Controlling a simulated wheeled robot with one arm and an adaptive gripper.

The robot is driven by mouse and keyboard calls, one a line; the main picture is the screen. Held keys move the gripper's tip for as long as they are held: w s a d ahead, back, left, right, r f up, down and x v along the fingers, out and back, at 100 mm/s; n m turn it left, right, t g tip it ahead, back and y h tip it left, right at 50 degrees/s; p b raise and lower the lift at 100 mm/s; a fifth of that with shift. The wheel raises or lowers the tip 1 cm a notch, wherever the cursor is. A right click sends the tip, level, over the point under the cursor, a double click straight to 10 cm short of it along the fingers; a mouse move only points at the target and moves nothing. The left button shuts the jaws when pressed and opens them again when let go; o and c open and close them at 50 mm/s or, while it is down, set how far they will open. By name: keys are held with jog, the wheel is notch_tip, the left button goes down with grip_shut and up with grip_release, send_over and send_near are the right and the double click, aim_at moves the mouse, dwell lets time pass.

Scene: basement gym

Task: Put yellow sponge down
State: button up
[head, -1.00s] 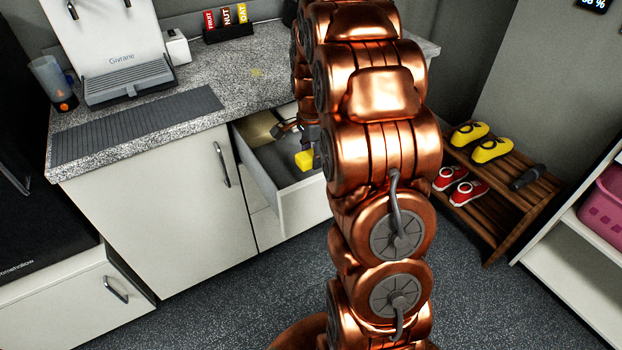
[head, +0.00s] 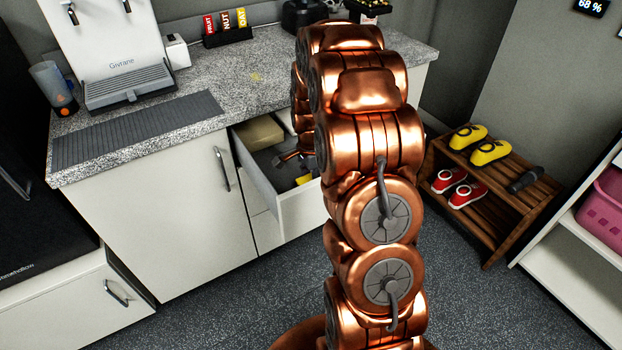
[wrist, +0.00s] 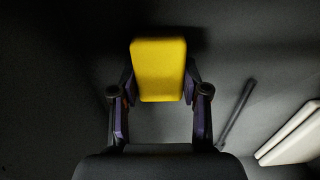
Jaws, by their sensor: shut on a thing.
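The yellow sponge (wrist: 158,69) is between the fingers of my gripper (wrist: 158,92) in the wrist view, and my gripper is shut on it. Dark grey drawer floor lies behind it, with a shadow near the sponge's top edge. In the head view a small part of the sponge (head: 303,180) shows inside the open drawer (head: 262,187), low near its front. My arm hides much of the drawer and most of my gripper there. I cannot tell whether the sponge touches the drawer floor.
A tan block (head: 259,134) lies at the drawer's back left. In the wrist view a dark rod (wrist: 236,113) and a pale object (wrist: 290,134) lie right of my gripper. The counter (head: 255,80) is above. A shoe rack (head: 490,190) stands to the right.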

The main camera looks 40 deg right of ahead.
jog(key=o, duration=1.2)
notch_tip(320, 180, up, 12)
jog(key=b, duration=0.1)
jog(key=s+a+r+n+g, duration=0.1)
jog(key=s+a+r+n, duration=0.1)
jog(key=s+a+n, duration=0.4)
jog(key=s+a+r+n, duration=0.3)
jog(key=s+a+n, duration=0.1)
jog(key=s+a, duration=0.45)
jog(key=s+a+n, duration=0.3)
jog(key=s+n, duration=0.1)
jog(key=s, duration=0.4)
jog(key=s+a+f+n+g, duration=0.1)
jog(key=s+a+n, duration=0.3)
jog(key=s, duration=0.4)
jog(key=shift+s+f+n, duration=0.15)
jog(key=shift+s+n, duration=0.1)
jog(key=shift+n, duration=0.25)
jog(key=shift+a, duration=0.1)
notch_tip(320, 180, up, 12)
jog(key=p, duration=1.1)
jog(key=shift+w+f, duration=0.2)
